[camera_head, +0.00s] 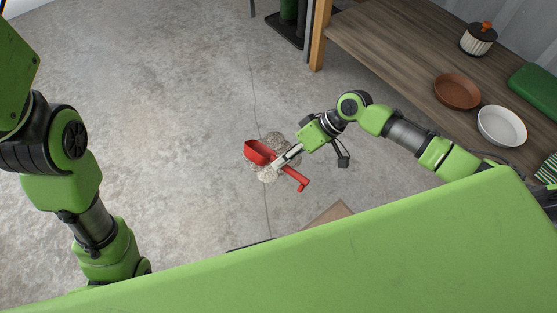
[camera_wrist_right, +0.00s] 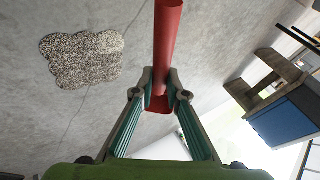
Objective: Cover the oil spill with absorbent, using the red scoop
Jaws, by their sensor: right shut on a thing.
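My right gripper (camera_head: 283,160) is shut on the handle of the red scoop (camera_head: 259,152) and holds it over the floor. The right wrist view shows the red scoop (camera_wrist_right: 168,45) between the two fingers of the right gripper (camera_wrist_right: 159,88). A patch of speckled grainy absorbent (camera_head: 267,175) lies on the concrete under and around the scoop in the head view; the absorbent (camera_wrist_right: 82,58) shows whole in the right wrist view. No dark oil shows around it. My left arm is at the left edge, but its gripper is out of view.
A wooden workbench (camera_head: 385,50) at the upper right bears a brown bowl (camera_head: 457,91), a white bowl (camera_head: 501,126) and a lidded pot (camera_head: 478,39). A cardboard piece (camera_head: 328,213) shows partly behind my green body. The concrete floor (camera_head: 160,90) left of the patch is clear.

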